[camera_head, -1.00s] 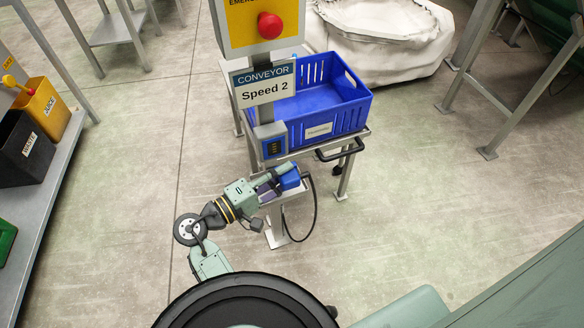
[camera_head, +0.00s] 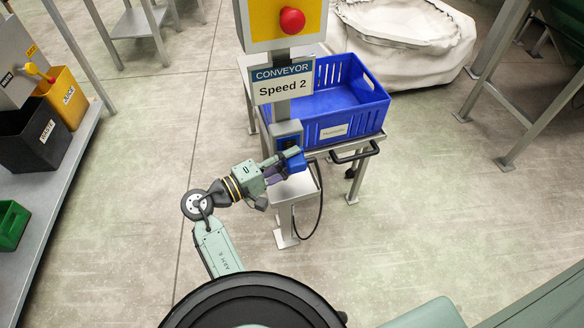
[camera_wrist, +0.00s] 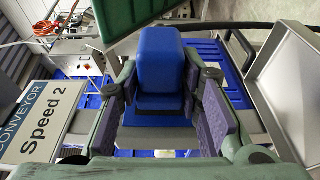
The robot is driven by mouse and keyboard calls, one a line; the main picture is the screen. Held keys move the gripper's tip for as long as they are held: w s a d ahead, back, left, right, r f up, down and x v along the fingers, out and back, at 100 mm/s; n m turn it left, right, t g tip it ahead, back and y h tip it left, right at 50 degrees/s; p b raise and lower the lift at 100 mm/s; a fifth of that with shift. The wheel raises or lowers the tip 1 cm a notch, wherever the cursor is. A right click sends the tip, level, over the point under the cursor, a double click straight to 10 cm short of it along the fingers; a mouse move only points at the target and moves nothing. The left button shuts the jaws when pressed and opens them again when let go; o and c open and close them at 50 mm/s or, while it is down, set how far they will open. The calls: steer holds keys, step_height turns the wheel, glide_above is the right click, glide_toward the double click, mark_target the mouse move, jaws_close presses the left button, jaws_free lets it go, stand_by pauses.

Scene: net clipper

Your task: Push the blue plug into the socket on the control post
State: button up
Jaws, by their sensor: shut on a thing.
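The blue plug (camera_head: 294,162) is between the fingers of my gripper (camera_head: 279,167), which is shut on it. In the wrist view the plug (camera_wrist: 160,62) is upright between the purple finger pads of the gripper (camera_wrist: 168,105). The control post (camera_head: 282,108) carries a socket box (camera_head: 287,134) with a blue face, below the "Conveyor Speed 2" sign (camera_head: 282,82). In the head view the plug shows just below the socket box and overlaps its lower edge. I cannot tell whether they touch. The socket opening is hidden.
A small metal shelf (camera_head: 296,188) sits under the plug, with a black cable (camera_head: 321,205) hanging beside it. A blue crate (camera_head: 350,115) on a metal cart stands behind the post. A bench with bins (camera_head: 64,98) is at left. The floor between is clear.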

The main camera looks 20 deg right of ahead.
steer(key=shift+w, duration=0.65)
steer(key=shift+p, duration=0.4)
stand_by(1.6)
